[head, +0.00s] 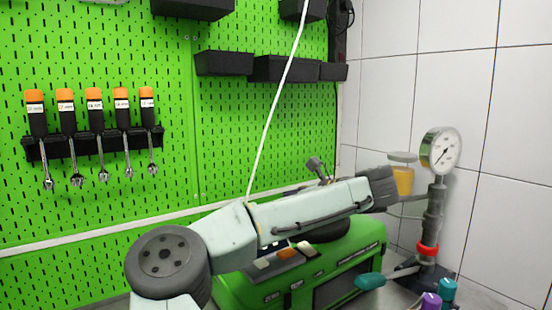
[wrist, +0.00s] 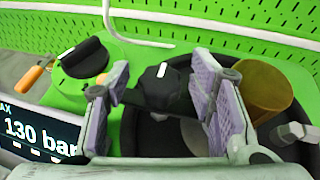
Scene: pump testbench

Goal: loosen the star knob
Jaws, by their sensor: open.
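A dark knob with a white mark (wrist: 160,84), which looks like the star knob, shows in the wrist view, mounted over a round black part. My gripper (wrist: 162,76) is open, with its two purple-grey padded fingers on the left and right of this knob. I cannot tell whether either finger touches it. In the head view my arm covers the top of the green machine (head: 350,252), and neither my fingertips nor the knob can be made out.
In the wrist view, a second black knob with a white mark (wrist: 86,58) and an orange-tipped handle (wrist: 34,76) lie left; an amber cup (wrist: 264,88) stands right.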

